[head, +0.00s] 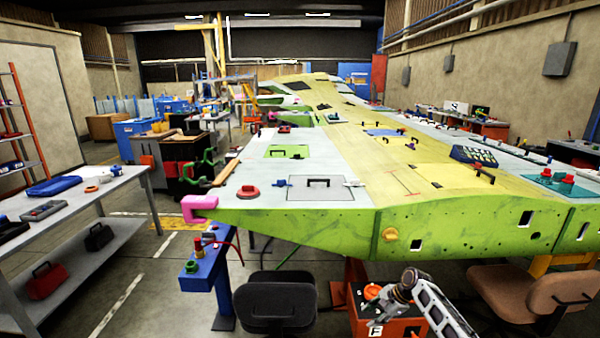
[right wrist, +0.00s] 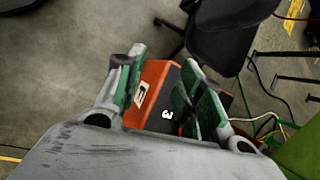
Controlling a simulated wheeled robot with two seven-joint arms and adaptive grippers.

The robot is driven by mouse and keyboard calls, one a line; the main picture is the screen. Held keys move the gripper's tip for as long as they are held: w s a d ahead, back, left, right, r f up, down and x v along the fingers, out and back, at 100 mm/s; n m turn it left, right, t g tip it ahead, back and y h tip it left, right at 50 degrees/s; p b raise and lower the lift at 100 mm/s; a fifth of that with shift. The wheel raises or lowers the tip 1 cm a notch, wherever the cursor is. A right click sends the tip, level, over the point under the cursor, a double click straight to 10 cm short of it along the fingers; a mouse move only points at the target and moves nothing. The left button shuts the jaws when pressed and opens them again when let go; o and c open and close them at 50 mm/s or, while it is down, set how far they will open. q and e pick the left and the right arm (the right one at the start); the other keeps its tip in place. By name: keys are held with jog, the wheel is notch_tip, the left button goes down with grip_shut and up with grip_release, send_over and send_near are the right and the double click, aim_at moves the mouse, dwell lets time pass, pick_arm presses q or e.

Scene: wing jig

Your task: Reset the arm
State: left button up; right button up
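My right arm comes into the head view at the bottom right, and its gripper (head: 398,288) is in front of the wing's green edge, near an orange and black box (head: 398,327). In the right wrist view my right gripper (right wrist: 165,62) has its two green-padded fingers well apart. The same box (right wrist: 155,80) shows beyond and between them. Nothing is seen held, and the distance to the box cannot be told. My left gripper is in neither view.
The large green and yellow wing (head: 330,228) fills the middle and right. A black chair (head: 275,300) and a brown chair (head: 525,293) stand before it. A blue stand (head: 200,272) and grey table (head: 75,205) are at the left. Open floor (head: 135,270) lies between table and stand.

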jog(key=s+d+f+n+h, duration=0.2)
jog(key=s+f+n, duration=0.2)
jog(key=s+f, duration=1)
jog(key=s+d+f+n+h, duration=0.25)
jog(key=s+f, duration=0.85)
jog(key=f, duration=0.6)
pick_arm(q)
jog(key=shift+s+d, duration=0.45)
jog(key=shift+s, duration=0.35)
pick_arm(e)
jog(key=s+f+n, duration=0.3)
jog(key=s+f, duration=0.1)
jog(key=s, duration=0.8)
jog(key=s+a+f+n+h, duration=0.1)
jog(key=s+f+n, duration=0.3)
jog(key=s, duration=0.8)
jog(key=s+a+f+n+g, duration=0.1)
jog(key=s+f+n, duration=0.3)
jog(key=s, duration=0.9)
jog(key=shift+a+f, duration=0.15)
jog(key=shift+f, duration=0.35)
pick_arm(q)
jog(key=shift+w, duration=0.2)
pick_arm(e)
jog(key=shift+w+n, duration=0.2)
jog(key=shift+n, duration=0.05)
